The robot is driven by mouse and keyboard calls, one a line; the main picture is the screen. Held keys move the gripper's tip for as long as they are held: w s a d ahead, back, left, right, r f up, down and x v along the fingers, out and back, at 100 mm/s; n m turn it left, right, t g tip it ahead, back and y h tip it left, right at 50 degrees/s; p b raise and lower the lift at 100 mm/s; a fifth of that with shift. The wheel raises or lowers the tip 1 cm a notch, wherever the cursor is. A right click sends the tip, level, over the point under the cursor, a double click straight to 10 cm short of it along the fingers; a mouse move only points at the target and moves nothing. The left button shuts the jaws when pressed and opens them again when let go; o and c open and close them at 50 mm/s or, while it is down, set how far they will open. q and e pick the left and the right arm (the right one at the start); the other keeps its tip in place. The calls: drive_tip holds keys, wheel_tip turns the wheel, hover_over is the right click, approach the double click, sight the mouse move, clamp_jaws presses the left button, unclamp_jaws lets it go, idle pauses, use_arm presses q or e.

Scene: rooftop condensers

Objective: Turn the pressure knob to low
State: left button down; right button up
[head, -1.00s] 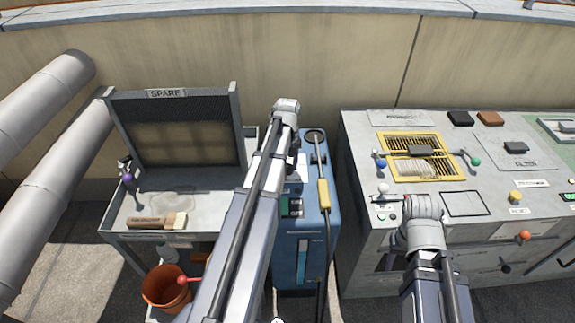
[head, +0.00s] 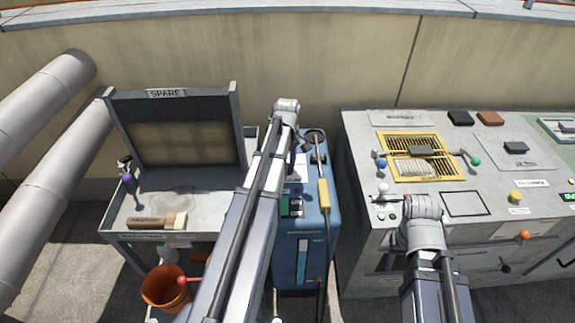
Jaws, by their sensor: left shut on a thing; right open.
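A tall blue machine (head: 318,225) stands between the trolley and the grey cabinet. It has a black round fitting (head: 314,137), small green-lit switches and a yellow-handled wand on its top and front. My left arm reaches up across it, and my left gripper (head: 292,138) is at its upper left part, mostly behind my own arm. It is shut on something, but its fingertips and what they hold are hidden. I cannot make out a pressure knob or its setting. My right gripper (head: 424,206) is over the grey cabinet's front left edge, open, its fingertips hard to see.
The grey cabinet (head: 362,160) carries a yellow-framed grille (head: 416,157) and several coloured knobs. A trolley (head: 215,195) with a brush (head: 157,221) and an upright SPARE panel (head: 180,125) is at left. An orange bucket (head: 165,287) sits low. Pipes run along the far left.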

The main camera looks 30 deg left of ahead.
sight(288, 167)
idle(0.4)
use_arm(q)
drive_tip(key=shift+c, duration=1.5)
unclamp_jaws()
wheel_tip(288, 167, up, 8)
drive_tip(key=p, duration=0.8)
drive_tip(key=shift+f, duration=0.1)
drive_tip(key=s+d+r+m+p, duration=0.2)
drive_tip(key=s+d+m, duration=0.3)
drive_tip(key=d, duration=0.5)
drive_tip(key=s+d+r+m+p, duration=0.2)
drive_tip(key=s+d+m, duration=0.4)
drive_tip(key=d, duration=0.4)
drive_tip(key=s+d+r+m+y+p, duration=0.1)
drive_tip(key=s+d+r+m, duration=0.1)
drive_tip(key=s+d+m, duration=0.3)
drive_tip(key=d+m, duration=0.3)
drive_tip(key=d, duration=0.2)
drive_tip(key=shift+s+d+p, duration=0.2)
drive_tip(key=shift+s+p, duration=0.1)
drive_tip(key=shift+p, duration=0.1)
